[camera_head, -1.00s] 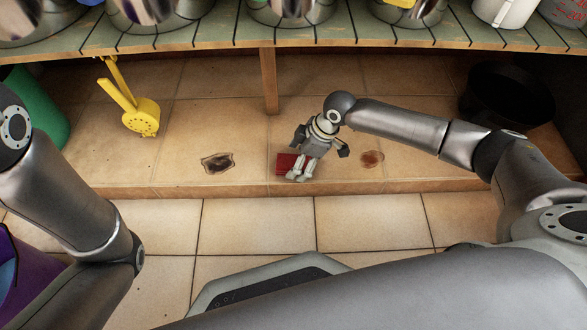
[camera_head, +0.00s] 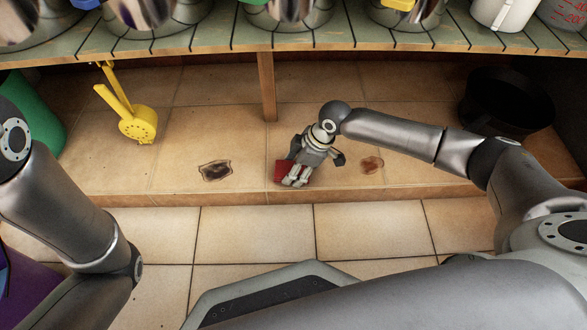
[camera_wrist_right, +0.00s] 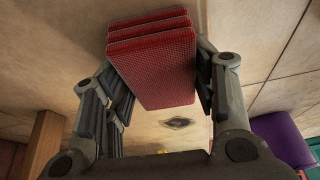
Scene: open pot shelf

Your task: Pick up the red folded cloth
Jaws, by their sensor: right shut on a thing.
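The red folded cloth (camera_wrist_right: 153,70) sits between the two fingers of my right gripper (camera_wrist_right: 155,92) in the right wrist view, with its stacked folds showing. The fingers press on its two sides, so the gripper is shut on it. In the head view my right gripper (camera_head: 297,177) is over the low tiled ledge, and the cloth (camera_head: 281,171) shows as a red patch beside and behind the fingers. Most of the cloth is hidden there. Whether it is clear of the tiles is hard to tell. My left arm shows at the left, but its gripper is out of view.
A green slatted shelf (camera_head: 330,39) with metal pots runs above the ledge, held by a wooden post (camera_head: 267,88). A black pot (camera_head: 507,101) stands at the right. Dark (camera_head: 215,170) and reddish (camera_head: 372,165) stains mark the tiles.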

